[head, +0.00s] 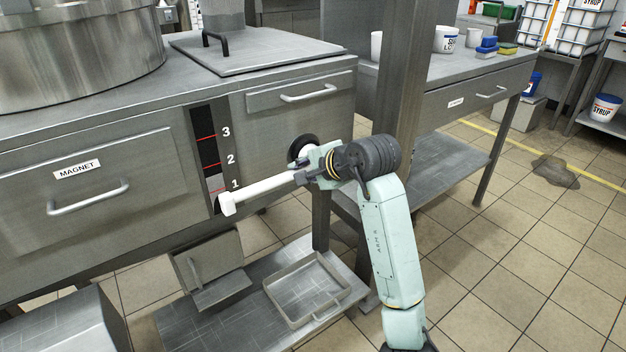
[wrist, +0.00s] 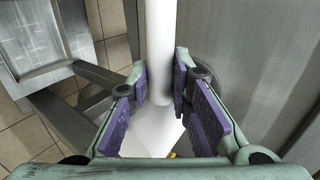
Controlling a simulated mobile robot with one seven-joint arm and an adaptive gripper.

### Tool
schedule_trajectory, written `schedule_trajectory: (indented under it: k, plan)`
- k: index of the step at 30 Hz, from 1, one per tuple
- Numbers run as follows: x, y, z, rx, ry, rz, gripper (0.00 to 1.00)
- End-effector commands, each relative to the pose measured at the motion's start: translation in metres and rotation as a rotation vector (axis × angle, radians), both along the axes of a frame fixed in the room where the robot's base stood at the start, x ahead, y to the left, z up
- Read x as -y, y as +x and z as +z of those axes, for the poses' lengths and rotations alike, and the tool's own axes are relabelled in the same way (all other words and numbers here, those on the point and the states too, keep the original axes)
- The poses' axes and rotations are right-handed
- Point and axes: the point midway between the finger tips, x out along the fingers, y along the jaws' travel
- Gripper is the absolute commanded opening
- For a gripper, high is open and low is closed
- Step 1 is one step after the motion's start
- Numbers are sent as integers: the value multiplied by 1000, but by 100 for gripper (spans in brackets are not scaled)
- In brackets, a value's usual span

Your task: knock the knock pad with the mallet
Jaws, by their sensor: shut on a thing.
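The white mallet (head: 265,192) is in my gripper (head: 318,168), held by its handle. Its head (head: 228,204) points left in the head view, in front of the gauge strip's lower end. Whether it touches the cabinet I cannot tell. In the wrist view the white shaft (wrist: 160,40) runs up between the purple finger pads of my gripper (wrist: 160,85). A round black disc (head: 307,138), seemingly the knock pad, is on the cabinet front just behind my gripper, which partly hides it. The mallet's head is well left of this disc.
The gauge strip (head: 205,140) marked 1 to 3 stands beside the MAGNET drawer (head: 105,185). A steel post (head: 400,75) rises close behind my arm. A shallow tray (head: 275,288) lies on the low shelf (head: 180,325). Open tiled floor (head: 510,225) is at right.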

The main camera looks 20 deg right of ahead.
Motion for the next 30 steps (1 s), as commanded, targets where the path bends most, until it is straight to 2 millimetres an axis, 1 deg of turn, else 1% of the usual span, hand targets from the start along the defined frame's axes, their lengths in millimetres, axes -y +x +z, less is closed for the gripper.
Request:
schedule_trajectory:
  k: [1,8,18,21,30]
  plan:
    - [0,3,1,3,-1,-1,0]
    - [2,-3,1,7,-1,-1,0]
    - [13,-33,0,5,-2,-2,0]
    - [15,-39,0,3,-3,-2,0]
    - [15,-41,2,3,-1,-1,0]
